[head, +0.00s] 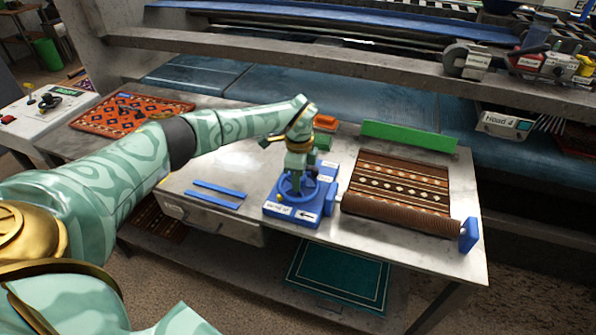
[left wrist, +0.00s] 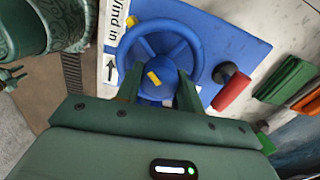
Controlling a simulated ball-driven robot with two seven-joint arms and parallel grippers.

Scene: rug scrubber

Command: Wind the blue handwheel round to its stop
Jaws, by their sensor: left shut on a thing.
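The blue handwheel (head: 284,186) sits on a blue base block (head: 300,220) on the metal table. It shows large in the left wrist view (left wrist: 125,46), with a yellow mark at its middle. My left gripper (head: 298,176) reaches down over the wheel from above. In the left wrist view its two fingers (left wrist: 159,88) stand on either side of the wheel's middle, shut on it. The fingers and palm hide part of the wheel. A white label reading "Wind in" with an arrow (left wrist: 110,70) lies beside the wheel. My right gripper is not in view.
A patterned brown rug (head: 400,185) runs to a brown roll (head: 400,214) right of the base. A green bar (head: 409,136) stands behind it. A red-handled part (left wrist: 232,93) sits close to the wheel.

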